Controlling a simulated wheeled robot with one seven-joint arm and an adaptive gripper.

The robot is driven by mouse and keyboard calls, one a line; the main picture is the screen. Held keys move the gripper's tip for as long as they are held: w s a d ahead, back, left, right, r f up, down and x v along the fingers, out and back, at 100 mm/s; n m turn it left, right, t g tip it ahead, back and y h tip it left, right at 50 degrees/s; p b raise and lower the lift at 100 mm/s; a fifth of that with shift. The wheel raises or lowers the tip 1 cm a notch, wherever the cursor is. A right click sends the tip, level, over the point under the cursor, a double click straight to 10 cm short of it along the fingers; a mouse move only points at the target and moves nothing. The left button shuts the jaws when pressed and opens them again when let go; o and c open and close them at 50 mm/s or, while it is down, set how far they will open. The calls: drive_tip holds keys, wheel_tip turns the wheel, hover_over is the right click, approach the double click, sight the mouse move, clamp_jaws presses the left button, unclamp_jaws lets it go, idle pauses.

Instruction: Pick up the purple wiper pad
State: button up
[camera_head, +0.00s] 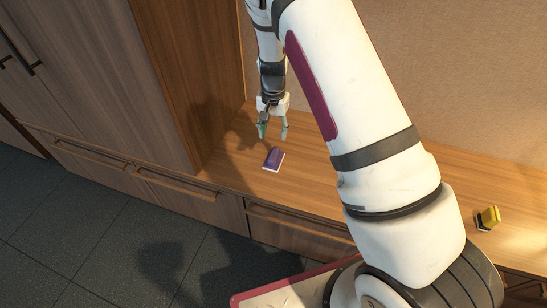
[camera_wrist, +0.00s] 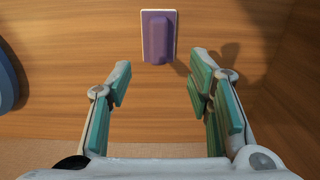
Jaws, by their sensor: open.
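The purple wiper pad (camera_head: 273,158) lies on the wooden counter in the head view, a small purple block with a pale edge under it. It also shows in the wrist view (camera_wrist: 157,36), upper middle, ahead of and between the lines of my fingers. My gripper (camera_head: 272,133) hangs above the counter, just behind the pad in the head view. In the wrist view my gripper (camera_wrist: 160,80) has its green-padded fingers spread wide, with nothing between them. The pad is apart from the fingers.
A yellow block with a dark base (camera_head: 488,218) lies on the counter at the right. A tall wooden cabinet (camera_head: 150,70) stands left of the pad. A blue rounded thing (camera_wrist: 7,80) shows at the wrist view's left edge. The counter around the pad is clear.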

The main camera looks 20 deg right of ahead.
sight(274, 153)
wheel_tip(274, 153, down, 12)
drive_tip(key=b, duration=0.3)
drive_tip(key=shift+d+r, duration=0.1)
drive_tip(key=shift+r, duration=0.1)
drive_tip(key=shift+c, duration=0.3)
clamp_jaws()
